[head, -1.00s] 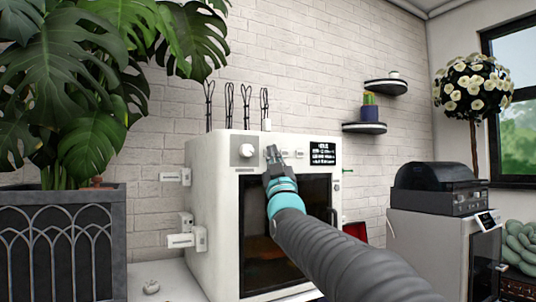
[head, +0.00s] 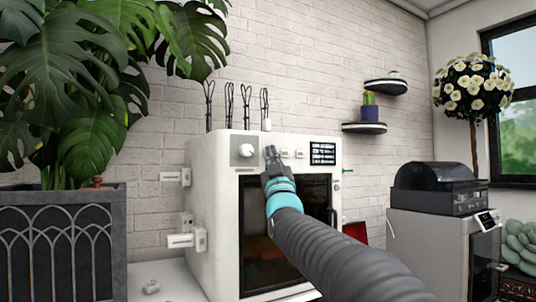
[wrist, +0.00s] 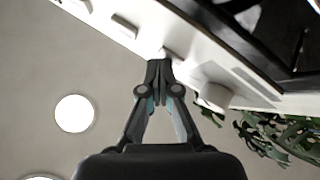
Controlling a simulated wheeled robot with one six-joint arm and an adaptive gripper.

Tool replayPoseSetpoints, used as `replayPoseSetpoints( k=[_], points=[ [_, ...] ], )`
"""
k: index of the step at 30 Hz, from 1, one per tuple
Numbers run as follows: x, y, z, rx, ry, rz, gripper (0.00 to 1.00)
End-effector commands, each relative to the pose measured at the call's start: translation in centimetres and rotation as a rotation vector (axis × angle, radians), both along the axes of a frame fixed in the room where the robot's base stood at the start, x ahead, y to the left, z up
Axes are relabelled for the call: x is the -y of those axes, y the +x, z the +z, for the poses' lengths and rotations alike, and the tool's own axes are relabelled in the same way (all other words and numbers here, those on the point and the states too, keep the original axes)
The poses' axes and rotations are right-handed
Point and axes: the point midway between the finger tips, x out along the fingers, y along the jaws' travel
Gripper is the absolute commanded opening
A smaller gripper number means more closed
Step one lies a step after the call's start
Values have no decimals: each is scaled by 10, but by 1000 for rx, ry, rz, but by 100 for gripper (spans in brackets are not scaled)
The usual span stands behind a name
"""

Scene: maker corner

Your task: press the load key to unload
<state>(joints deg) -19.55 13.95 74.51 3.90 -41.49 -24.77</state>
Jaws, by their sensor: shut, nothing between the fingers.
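The white machine (head: 215,215) stands on a light bench, with a dark glass door (head: 318,200) on its front. Above the door is a control strip with a round knob (head: 245,151), small pale keys (head: 300,154) and a black display (head: 322,153). My gripper (head: 270,151) is shut and empty, its tips at the strip between the knob and the visible keys. In the wrist view its fingertips (wrist: 160,64) meet or nearly meet a small white key (wrist: 161,53). The tips partly hide that key. I cannot tell whether it is pressed in, nor read its label.
White brackets (head: 186,240) stick out from the machine's left side. Wire tools (head: 246,105) stand above its top. A leafy plant in a dark planter (head: 60,235) is at left. A grey cabinet (head: 430,245) with a black device (head: 438,187) is at right.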

Motion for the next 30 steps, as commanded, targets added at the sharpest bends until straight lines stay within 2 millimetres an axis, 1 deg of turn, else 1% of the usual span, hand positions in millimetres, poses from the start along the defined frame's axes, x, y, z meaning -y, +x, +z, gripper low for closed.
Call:
replayPoseSetpoints(
  k=[13,23,30],
  points=[
    [8,-13,-2,0,-1,-1,0],
    [9,-14,-1,0,0,0,0],
    [19,-28,-3,1,1,0,0]
  ],
)
